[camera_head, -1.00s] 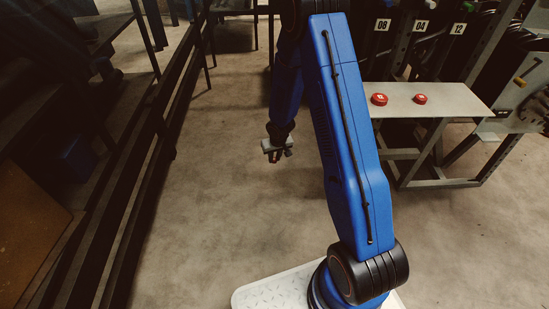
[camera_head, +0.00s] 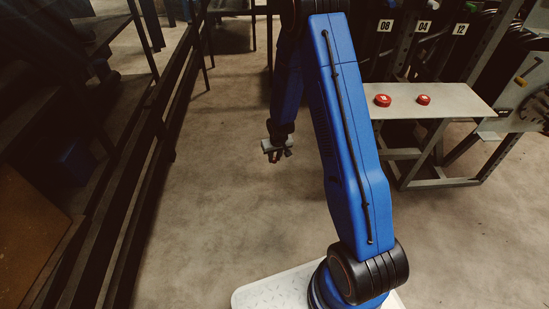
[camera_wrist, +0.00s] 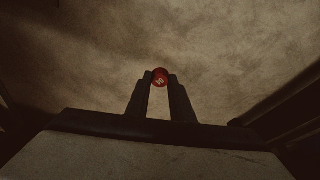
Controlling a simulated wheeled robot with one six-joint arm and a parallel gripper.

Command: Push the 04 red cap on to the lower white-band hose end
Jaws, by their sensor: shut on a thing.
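My gripper (camera_wrist: 160,82) is shut on a red cap (camera_wrist: 160,76), which sits between the fingertips in the wrist view. A small pale mark shows on the cap, too blurred to read. In the head view my gripper (camera_head: 276,157) hangs low over bare floor, left of the bench, and the cap in it cannot be made out. The number plate 04 (camera_head: 424,26) is on the rack behind the bench. Dark hoses hang around the plates, but I cannot make out a white-band hose end.
Plates 08 (camera_head: 385,25) and 12 (camera_head: 460,29) flank plate 04. Dark shelving (camera_head: 150,165) lines the left. The floor between is clear.

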